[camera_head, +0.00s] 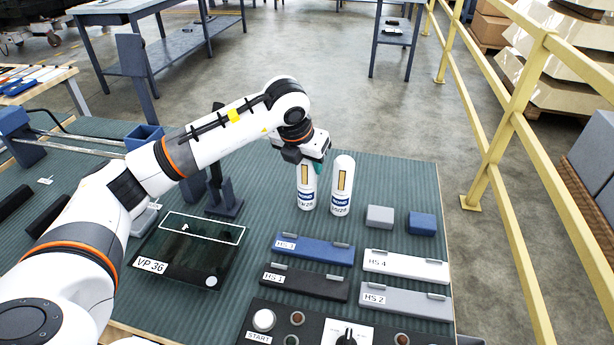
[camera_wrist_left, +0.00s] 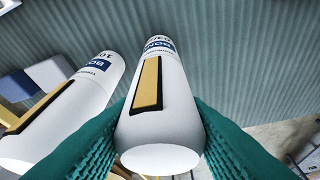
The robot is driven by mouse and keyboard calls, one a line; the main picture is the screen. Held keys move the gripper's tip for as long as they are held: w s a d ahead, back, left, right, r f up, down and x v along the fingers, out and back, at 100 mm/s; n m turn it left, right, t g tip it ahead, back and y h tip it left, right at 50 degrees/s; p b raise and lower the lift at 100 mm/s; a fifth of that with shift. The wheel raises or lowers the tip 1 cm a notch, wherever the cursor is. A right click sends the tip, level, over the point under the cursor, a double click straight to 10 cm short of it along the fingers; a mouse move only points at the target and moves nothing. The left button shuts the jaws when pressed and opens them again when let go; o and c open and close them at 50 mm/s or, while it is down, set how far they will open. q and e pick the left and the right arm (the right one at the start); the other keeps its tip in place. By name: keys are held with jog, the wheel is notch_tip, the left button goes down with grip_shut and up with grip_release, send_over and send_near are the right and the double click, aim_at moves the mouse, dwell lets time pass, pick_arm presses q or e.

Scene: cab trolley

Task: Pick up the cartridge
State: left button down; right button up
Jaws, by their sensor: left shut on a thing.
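Two white cartridges with blue labels and a yellow strip stand side by side on the green ribbed mat (camera_head: 400,180). My left gripper (camera_head: 312,163) is shut on the left cartridge (camera_head: 306,192), gripping it near its top. In the left wrist view the held cartridge (camera_wrist_left: 160,120) sits between the two green ribbed fingers (camera_wrist_left: 160,135). The other cartridge (camera_head: 342,186) stands just to the right, apart from the fingers, and it also shows in the left wrist view (camera_wrist_left: 75,110). Whether the held cartridge's base touches the mat is unclear. My right gripper is not in view.
A grey block (camera_head: 380,216) and a blue block (camera_head: 422,223) lie right of the cartridges. Nearer are the blue HS 3 (camera_head: 312,250), black HS 1 (camera_head: 305,284), white HS 4 (camera_head: 405,266) and grey HS 2 (camera_head: 405,301) pieces. The VP 36 panel (camera_head: 185,255) lies left.

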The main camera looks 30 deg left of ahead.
pick_arm(q)
jog(key=shift+r, duration=0.1)
notch_tip(320, 180, up, 10)
jog(key=shift+f, duration=0.1)
dwell(0.8)
